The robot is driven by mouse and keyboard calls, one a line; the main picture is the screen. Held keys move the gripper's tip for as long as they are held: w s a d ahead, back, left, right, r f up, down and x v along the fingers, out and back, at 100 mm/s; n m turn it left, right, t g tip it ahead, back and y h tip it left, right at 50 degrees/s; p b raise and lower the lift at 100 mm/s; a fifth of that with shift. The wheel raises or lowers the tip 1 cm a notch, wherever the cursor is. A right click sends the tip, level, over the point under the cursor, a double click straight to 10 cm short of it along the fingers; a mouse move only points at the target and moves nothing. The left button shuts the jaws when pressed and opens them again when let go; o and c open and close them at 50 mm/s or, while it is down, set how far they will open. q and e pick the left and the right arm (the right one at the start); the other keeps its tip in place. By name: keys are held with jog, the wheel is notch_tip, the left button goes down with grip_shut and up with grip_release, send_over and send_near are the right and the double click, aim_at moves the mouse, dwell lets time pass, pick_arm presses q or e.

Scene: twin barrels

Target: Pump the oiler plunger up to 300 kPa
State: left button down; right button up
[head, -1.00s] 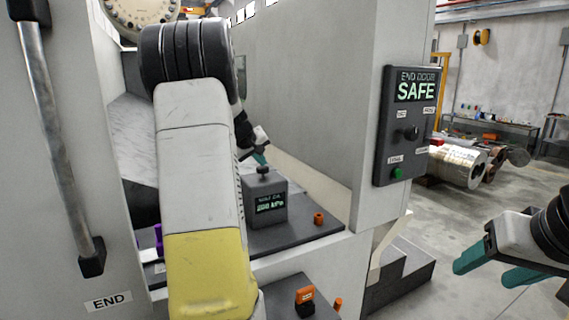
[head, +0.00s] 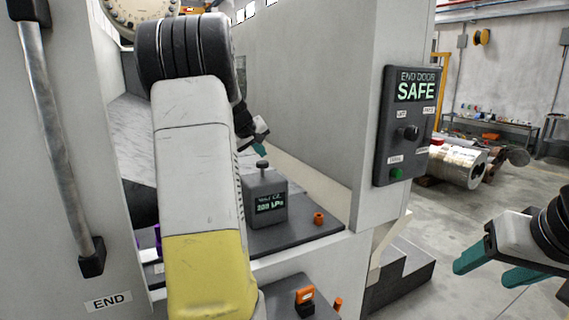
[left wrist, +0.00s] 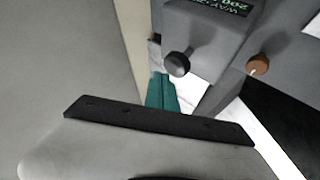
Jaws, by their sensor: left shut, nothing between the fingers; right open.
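The oiler (head: 277,191) is a grey box with a lit display (head: 270,203) that appears to read 200 kPa. Its plunger (head: 262,165), a dark round knob on a short stem, stands up from the top. My left gripper (head: 258,148) is shut and empty, just above the knob and apart from it. The left wrist view shows the plunger knob (left wrist: 177,63), the oiler box (left wrist: 200,38) and my teal left fingertips (left wrist: 162,92) together beside the knob. My right gripper (head: 497,268) is open and empty at the right, far from the oiler.
The oiler stands on a dark shelf (head: 305,232) inside a machine opening, with an orange knob (head: 319,218) to its right. A tall grey wall rises behind it. A panel (head: 408,125) reading SAFE hangs on the machine's outer side. A long door handle (head: 60,130) is at the left.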

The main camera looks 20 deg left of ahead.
aim_at(261, 163)
pick_arm(q)
jog(key=shift+r, duration=2.55)
dwell(0.6)
notch_tip(261, 163, up, 4)
jog(key=shift+f, duration=0.15)
jog(key=shift+f, duration=0.1)
jog(key=shift+f, duration=4.35)
jog(key=shift+f, duration=0.4)
